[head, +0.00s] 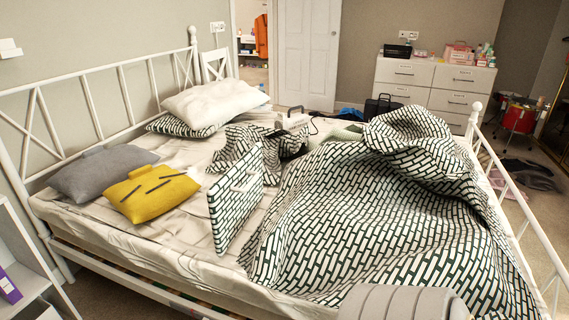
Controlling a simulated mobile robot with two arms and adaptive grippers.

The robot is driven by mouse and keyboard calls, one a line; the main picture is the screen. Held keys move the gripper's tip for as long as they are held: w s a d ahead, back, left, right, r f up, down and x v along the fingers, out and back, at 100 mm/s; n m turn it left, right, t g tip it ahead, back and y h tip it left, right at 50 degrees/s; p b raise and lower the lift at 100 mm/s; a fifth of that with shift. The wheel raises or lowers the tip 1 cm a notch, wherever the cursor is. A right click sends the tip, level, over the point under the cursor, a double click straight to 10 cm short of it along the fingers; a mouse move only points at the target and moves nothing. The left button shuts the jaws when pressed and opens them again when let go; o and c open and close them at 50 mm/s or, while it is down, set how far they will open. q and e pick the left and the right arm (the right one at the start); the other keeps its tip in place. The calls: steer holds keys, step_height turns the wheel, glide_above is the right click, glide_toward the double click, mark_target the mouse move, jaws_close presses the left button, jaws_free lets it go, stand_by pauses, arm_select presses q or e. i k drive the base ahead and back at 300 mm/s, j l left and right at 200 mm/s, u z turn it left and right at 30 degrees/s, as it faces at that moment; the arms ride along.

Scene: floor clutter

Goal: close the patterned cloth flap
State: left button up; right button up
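A flat panel in dark green and white brick-like pattern (228,215), which looks like the patterned cloth flap, stands on edge near the middle of the bed. It is roughly upright, with a pale handle-like strip near its top. A large rumpled blanket (385,205) in the same pattern lies just right of it, heaped high at the back. I cannot tell whether the panel touches the blanket or where it is hinged.
The white metal bed has a rail along the left (95,90) and another on the right (519,195). A grey cushion (100,178), a yellow cushion (150,195) and a white pillow (212,101) lie left of the panel. Bare sheet (185,238) shows in front.

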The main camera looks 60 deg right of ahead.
mark_target(234, 197)
steer(key=z, duration=1.6)
